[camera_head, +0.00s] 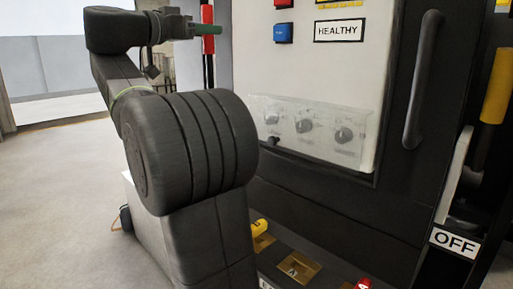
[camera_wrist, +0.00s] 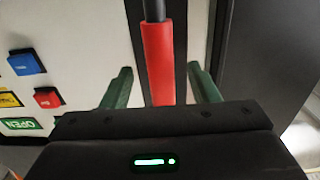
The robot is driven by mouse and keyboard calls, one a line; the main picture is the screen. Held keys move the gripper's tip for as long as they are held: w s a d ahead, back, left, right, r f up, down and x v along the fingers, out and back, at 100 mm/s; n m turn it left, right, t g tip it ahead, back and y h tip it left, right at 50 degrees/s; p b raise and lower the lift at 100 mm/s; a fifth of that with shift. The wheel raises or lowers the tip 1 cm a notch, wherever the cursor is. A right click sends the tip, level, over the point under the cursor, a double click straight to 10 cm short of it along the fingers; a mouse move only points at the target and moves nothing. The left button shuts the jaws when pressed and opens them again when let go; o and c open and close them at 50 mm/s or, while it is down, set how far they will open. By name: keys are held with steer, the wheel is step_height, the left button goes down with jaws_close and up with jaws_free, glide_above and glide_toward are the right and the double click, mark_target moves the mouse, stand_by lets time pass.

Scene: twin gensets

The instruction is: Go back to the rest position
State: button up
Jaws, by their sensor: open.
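My gripper (camera_head: 208,29) is at the upper left in the head view, held out level towards the cabinet front. In the wrist view its two green fingers stand apart, with my gripper (camera_wrist: 159,70) open around a red sleeve (camera_wrist: 158,50) on a black rod. Gaps show between the sleeve and both fingers. The red sleeve also shows in the head view (camera_head: 208,14), upright by the cabinet's left edge. My arm is raised and bent in the left half of the head view.
The cabinet panel (camera_head: 350,75) carries a blue button (camera_head: 283,33), a HEALTHY label (camera_head: 339,30) and several knobs behind a clear cover (camera_head: 310,125). A black door handle (camera_head: 423,80) sticks out at the right. An OFF sign (camera_head: 455,242) is lower right. Open floor (camera_head: 60,190) lies left.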

steer(key=s+a+f+b, duration=0.7)
steer(key=s+a+f, duration=0.2)
steer(key=f, duration=0.1)
steer(key=w+d+r+p, duration=0.9)
steer(key=r+p, duration=0.1)
steer(key=p, duration=0.1)
steer(key=shift+w, duration=0.15)
steer(key=shift+d, duration=0.2)
